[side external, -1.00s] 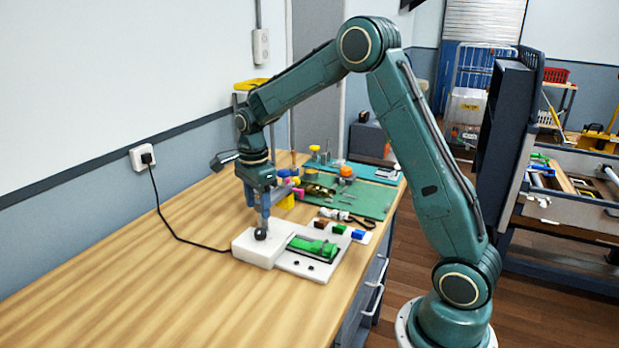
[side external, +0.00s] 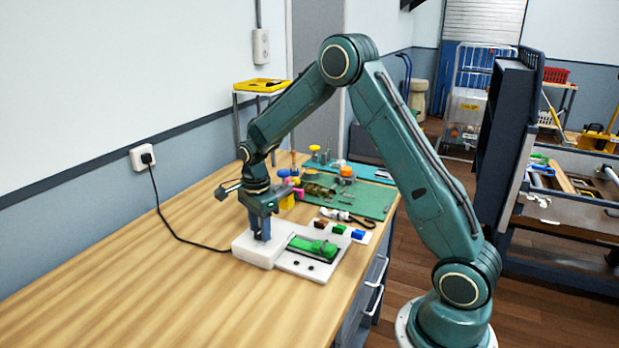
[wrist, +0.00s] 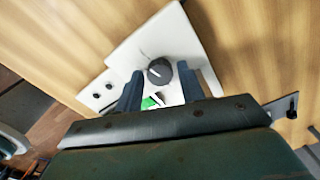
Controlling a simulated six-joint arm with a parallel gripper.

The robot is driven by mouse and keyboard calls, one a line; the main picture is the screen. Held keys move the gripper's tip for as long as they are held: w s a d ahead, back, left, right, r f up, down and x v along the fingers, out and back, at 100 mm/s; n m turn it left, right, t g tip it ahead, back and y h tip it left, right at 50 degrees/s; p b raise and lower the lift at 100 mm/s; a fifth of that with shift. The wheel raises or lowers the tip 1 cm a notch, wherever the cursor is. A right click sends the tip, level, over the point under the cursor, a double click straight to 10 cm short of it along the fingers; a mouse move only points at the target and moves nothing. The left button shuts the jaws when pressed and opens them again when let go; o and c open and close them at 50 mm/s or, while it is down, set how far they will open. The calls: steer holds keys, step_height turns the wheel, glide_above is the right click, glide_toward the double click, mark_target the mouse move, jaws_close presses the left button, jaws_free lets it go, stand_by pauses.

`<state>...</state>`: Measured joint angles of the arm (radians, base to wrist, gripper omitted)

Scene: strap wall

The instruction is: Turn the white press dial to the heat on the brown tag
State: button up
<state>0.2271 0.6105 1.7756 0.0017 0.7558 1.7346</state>
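The white press (side external: 259,250) lies on the wooden bench, and its white body also shows in the wrist view (wrist: 140,42). Its dark round dial (wrist: 159,71) carries a pale mark whose heat setting I cannot read. My gripper (wrist: 160,69) is open, with one blue-grey finger on each side of the dial. I cannot tell whether the fingers touch it. In the side view my gripper (side external: 262,237) points down over the press and hides the dial. A brown tag (side external: 320,223) sits on a white card behind the press, beside a green tag (side external: 338,229) and a blue tag (side external: 358,234).
A green piece (side external: 313,246) lies on the press's flat plate. A black cord runs from the press to a wall socket (side external: 143,157). A green mat (side external: 375,200) with small tools lies behind. The bench front left (side external: 110,290) is clear.

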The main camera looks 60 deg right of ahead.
steer(key=c, duration=0.6)
